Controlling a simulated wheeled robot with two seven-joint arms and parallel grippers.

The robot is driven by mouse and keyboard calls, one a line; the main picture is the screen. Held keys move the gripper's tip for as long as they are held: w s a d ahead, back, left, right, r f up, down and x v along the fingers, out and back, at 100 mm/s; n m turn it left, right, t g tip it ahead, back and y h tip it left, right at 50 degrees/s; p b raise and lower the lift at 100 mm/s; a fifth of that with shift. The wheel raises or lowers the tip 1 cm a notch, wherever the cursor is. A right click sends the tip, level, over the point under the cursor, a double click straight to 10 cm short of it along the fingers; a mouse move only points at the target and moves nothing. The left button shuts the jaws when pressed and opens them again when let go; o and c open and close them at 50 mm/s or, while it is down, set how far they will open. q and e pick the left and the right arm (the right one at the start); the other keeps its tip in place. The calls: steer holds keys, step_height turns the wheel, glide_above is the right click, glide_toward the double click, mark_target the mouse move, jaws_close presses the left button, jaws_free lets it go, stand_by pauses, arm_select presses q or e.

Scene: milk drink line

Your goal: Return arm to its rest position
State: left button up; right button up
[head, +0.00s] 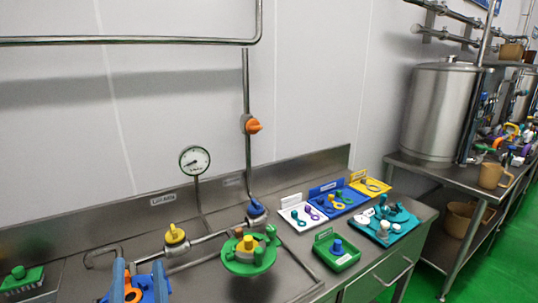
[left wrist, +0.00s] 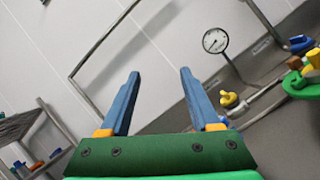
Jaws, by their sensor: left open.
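My left gripper (head: 138,265) shows at the bottom of the head view, left of the middle, with its two blue fingers pointing up the picture. In the left wrist view my left gripper (left wrist: 160,74) is open, with its blue fingers wide apart and nothing between them but grey wall behind. Part of the wrist and what lies below the fingers is cut off by the head view's lower edge. My right gripper is in neither view.
A pipe with a yellow valve (head: 175,235), a blue valve (head: 256,208) and a gauge (head: 194,160) runs along the steel counter. A green round fitting (head: 249,254) lies right of my left gripper. Colored trays, including a green tray (head: 337,255), stand farther right. A steel tank (head: 437,115) stands beyond.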

arm_select(q)
steer(key=d+r+m+t+h, duration=0.1)
steer(key=d+m+t+h, duration=0.2)
steer(key=d+m+h, duration=0.8)
steer(key=s+d+f+m+g+h, duration=0.2)
steer(key=d+f+m+g+h, duration=0.3)
steer(key=f+m+g+h, duration=0.9)
steer(key=s+a+f+m+g+y, duration=0.3)
steer(key=s+a+f+m+y, duration=0.3)
steer(key=f+y, duration=0.25)
steer(key=s+a+f+m+g+y, duration=0.3)
steer(key=s+a+f+m+y, duration=0.1)
steer(key=s+a+f+y, duration=0.4)
step_height(320, 180, down, 18)
steer(key=s+d+g, duration=0.1)
steer(key=s, duration=0.1)
steer(key=s+a+f+g, duration=0.1)
steer(key=s+a+f, duration=0.1)
steer(key=s+f, duration=0.7)
steer(key=s, duration=0.3)
steer(key=shift+f+h, duration=0.35)
steer(key=shift+f, duration=0.05)
